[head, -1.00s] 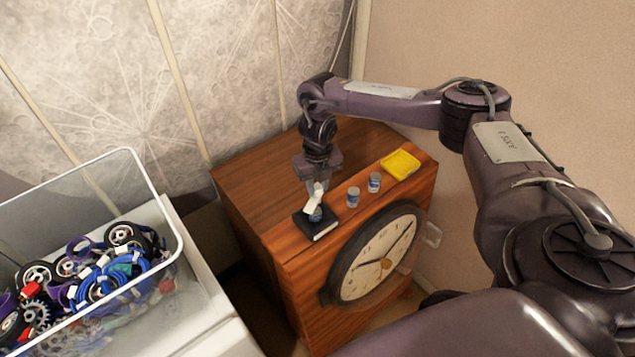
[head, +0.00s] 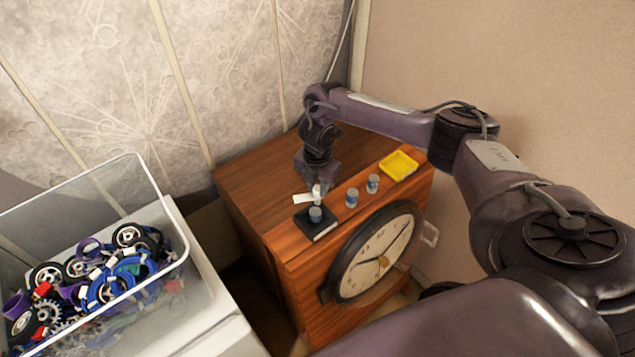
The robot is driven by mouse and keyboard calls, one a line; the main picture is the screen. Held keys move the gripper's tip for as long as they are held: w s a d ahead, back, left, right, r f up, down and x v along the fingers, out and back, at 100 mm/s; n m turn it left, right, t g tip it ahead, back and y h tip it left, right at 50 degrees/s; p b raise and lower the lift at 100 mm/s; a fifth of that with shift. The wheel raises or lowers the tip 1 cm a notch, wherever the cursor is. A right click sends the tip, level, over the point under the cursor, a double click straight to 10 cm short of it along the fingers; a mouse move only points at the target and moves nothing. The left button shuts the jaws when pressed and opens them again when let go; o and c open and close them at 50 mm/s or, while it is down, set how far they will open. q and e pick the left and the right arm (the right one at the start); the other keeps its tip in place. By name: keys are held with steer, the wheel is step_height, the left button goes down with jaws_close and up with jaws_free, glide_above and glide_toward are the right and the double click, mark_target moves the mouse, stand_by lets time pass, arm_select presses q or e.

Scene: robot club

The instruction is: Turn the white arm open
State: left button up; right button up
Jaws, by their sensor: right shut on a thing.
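The white arm (head: 303,198) is a small white piece over a black base (head: 325,231) on top of the wooden cabinet. It now points left, and a small blue-and-white can (head: 315,214) shows on the black base in front of it. My right gripper (head: 317,188) reaches down from above and is shut on the white arm near its right end. The fingertips are small and partly merge with the white arm. My left gripper is out of view.
Two more small cans (head: 352,198) and a yellow tray (head: 398,165) stand to the right on the wooden cabinet (head: 262,182). A clock (head: 378,255) is on its front. A clear bin (head: 150,195) of wheels and parts stands at left.

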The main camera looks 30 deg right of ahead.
steer(key=m+p, duration=0.3)
steer(key=m, duration=0.3)
steer(key=shift+w+r, duration=0.1)
stand_by(0.4)
steer(key=o, duration=1)
